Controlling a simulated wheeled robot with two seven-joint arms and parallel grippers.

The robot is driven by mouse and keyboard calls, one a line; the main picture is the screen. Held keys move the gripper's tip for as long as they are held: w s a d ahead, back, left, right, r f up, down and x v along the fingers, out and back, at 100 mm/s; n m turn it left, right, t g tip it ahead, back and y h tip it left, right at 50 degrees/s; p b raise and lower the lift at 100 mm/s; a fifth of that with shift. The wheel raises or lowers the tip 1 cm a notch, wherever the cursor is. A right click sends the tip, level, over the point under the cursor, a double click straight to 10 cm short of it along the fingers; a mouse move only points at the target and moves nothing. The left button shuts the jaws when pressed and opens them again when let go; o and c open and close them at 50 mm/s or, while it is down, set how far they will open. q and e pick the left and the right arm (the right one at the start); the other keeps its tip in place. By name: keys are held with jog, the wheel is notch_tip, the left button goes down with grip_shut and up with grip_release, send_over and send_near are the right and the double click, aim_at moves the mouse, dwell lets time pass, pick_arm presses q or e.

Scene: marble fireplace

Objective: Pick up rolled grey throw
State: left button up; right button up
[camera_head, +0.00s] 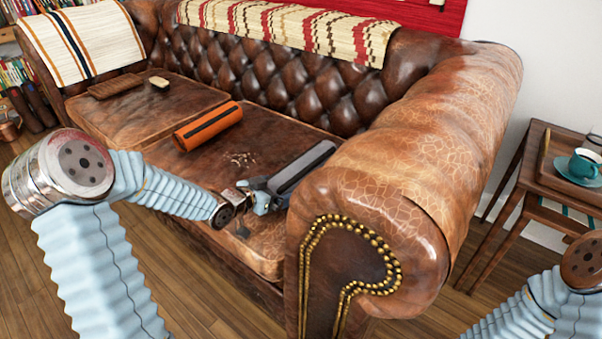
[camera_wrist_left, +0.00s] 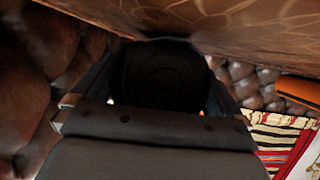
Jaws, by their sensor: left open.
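The rolled grey throw (camera_head: 304,166) lies on the sofa seat against the inside of the right armrest, slanting away from me. In the left wrist view a dark round shape, seemingly the throw's near end (camera_wrist_left: 165,72), fills the space in front of the palm. My left gripper (camera_head: 270,192) is open at the throw's near end, with a finger to either side in the wrist view. Shadow hides whether the fingers touch it. My right gripper is out of view; part of my right arm shows at the lower right.
The leather armrest (camera_head: 425,165) rises close beside the throw. An orange roll with a dark band (camera_head: 208,126) lies left on the seat, with a brown slab (camera_head: 115,86) and small cream item (camera_head: 159,82) beyond. A side table (camera_head: 545,178) holds a teal cup (camera_head: 585,163).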

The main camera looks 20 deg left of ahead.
pick_arm(q)
jog(key=c, duration=0.9)
jog(key=shift+r, duration=0.1)
